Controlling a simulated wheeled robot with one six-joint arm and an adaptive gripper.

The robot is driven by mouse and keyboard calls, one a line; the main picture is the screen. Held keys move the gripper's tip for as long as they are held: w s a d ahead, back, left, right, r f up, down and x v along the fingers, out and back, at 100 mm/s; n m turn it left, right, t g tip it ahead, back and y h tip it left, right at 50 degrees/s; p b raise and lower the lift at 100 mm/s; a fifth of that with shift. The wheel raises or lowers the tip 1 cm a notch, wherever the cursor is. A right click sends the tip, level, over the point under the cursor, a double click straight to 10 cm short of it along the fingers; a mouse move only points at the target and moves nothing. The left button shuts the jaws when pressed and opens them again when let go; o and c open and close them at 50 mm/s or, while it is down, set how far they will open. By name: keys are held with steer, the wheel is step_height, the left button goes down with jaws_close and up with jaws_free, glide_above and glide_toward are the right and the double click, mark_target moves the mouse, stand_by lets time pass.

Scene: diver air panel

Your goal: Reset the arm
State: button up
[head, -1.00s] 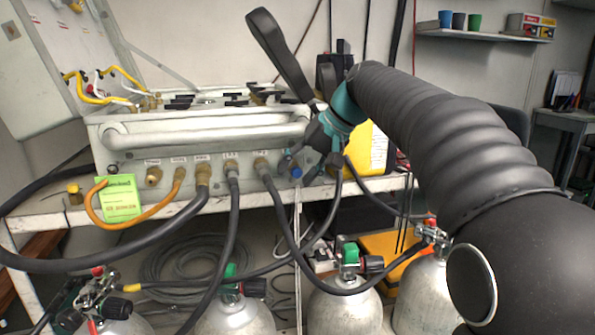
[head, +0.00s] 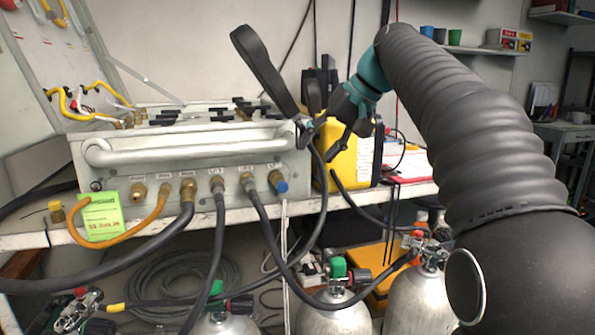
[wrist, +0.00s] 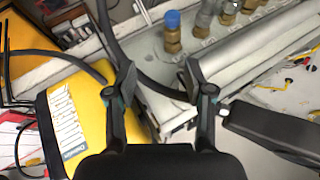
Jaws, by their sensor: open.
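My gripper (head: 320,143) is open and empty in the head view, in front of the yellow case and near the right end of the grey air panel (head: 190,151). Its two fingers (wrist: 158,64) are spread in the wrist view, with the panel's front corner and a black hose beyond the gap. Nothing is held between them. My arm reaches in from the right and bends down to the gripper. The blue-capped fitting (head: 281,186) is at the right end of the panel's front row; it also shows in the wrist view (wrist: 173,20).
A yellow case (head: 343,166) stands right of the panel. A black bar (head: 264,70) rises by the panel's right end, close to the gripper. Black hoses run down to gas cylinders (head: 335,315) below the bench. There is free room above the panel.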

steer(key=s+d+f+m+h, duration=0.1)
steer(key=s+d+f+h, duration=0.15)
steer(key=f, duration=0.55)
steer(key=s+d+f+m+h, duration=0.1)
steer(key=s+d+f, duration=0.2)
steer(key=f, duration=0.5)
steer(key=s+d+f+t+h, duration=0.1)
steer(key=s+f, duration=0.5)
steer(key=s, duration=0.6)
steer(key=s+d+f+h, duration=0.2)
steer(key=s+f, duration=0.5)
steer(key=s, duration=0.5)
steer(key=shift+d+n+t, duration=0.3)
steer(key=shift+d+t, duration=0.1)
steer(key=shift+d, duration=0.2)
steer(key=shift+s, duration=0.1)
steer(key=shift+c, duration=1.1)
